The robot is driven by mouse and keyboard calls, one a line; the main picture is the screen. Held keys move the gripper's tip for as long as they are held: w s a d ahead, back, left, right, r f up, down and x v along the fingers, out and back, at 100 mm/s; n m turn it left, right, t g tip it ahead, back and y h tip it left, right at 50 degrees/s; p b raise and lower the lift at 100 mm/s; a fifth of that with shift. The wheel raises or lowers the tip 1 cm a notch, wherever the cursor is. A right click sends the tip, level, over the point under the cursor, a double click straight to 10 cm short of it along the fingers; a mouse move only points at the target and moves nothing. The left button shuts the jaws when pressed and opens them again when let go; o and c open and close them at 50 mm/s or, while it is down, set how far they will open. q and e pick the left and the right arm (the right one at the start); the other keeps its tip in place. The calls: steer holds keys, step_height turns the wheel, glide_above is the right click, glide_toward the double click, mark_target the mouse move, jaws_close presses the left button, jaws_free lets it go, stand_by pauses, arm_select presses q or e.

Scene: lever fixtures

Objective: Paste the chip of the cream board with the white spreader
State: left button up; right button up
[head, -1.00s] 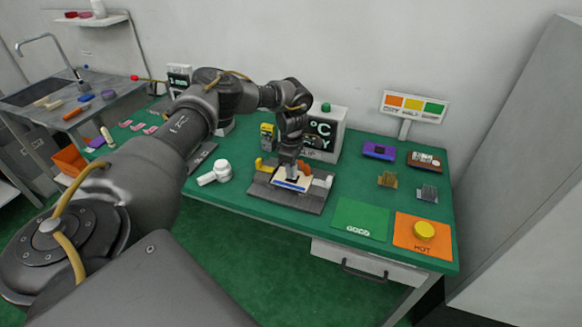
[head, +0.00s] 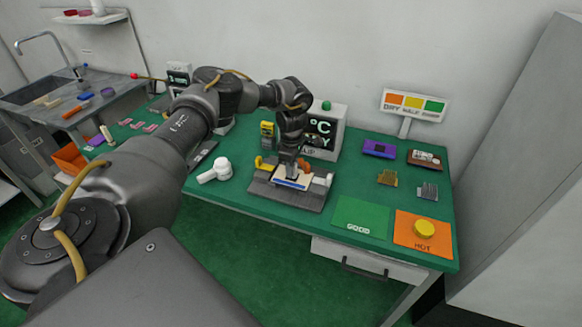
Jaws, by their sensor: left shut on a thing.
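The cream board (head: 288,183) lies in a dark grey fixture (head: 290,199) near the middle of the green bench, with a blue strip along its front edge. My left gripper (head: 291,174) points down over the board, its tips at or just above the chip area. It is shut on a thin thing, which I take to be the white spreader; it is mostly hidden by the fingers. The chip is hidden under the gripper, and I cannot tell whether the tool touches it. My right gripper is out of view.
A white handled tool (head: 216,171) lies left of the fixture. A display box (head: 325,135) stands behind it.

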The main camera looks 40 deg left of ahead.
arm_select(q)
steer(key=shift+w+d, duration=0.1)
steer(key=shift+d, duration=0.05)
steer(key=shift+w+d+r, duration=0.1)
steer(key=shift+w+d, duration=0.2)
steer(key=shift+d, duration=0.05)
steer(key=shift+a, duration=0.1)
steer(key=shift+s+a, duration=0.25)
steer(key=shift+a, duration=0.25)
steer(key=shift+s+a, duration=0.2)
steer(key=shift+a, duration=0.3)
steer(key=shift+d, duration=0.15)
steer(key=shift+d+p, duration=0.4)
steer(key=shift+d, duration=0.75)
steer(key=shift+a, duration=0.1)
